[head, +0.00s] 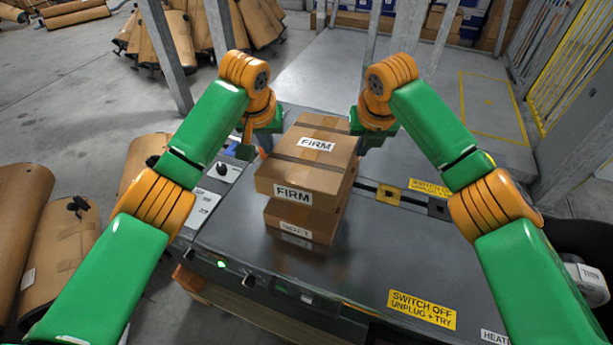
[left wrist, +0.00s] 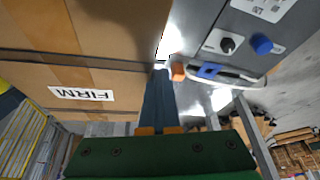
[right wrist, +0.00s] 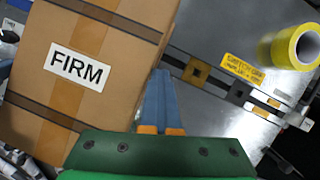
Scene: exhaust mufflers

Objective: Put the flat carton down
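The flat carton (head: 315,160), brown with FIRM labels, is level between my two arms. It is above a second brown carton (head: 300,222), whose label seems to read SOFT; I cannot tell whether the two touch. My left gripper (left wrist: 158,75) has its blue fingers together against or close beside one side of the flat carton (left wrist: 60,75). My right gripper (right wrist: 160,75) also has its fingers together, along the opposite side of the flat carton (right wrist: 110,30). Neither gripper has anything between its fingers. Exact contact is hard to see.
A control panel (head: 222,172) is at left. Brown wrapped rolls (head: 65,255) lie on the floor. Metal posts (head: 165,55) rise behind the bench.

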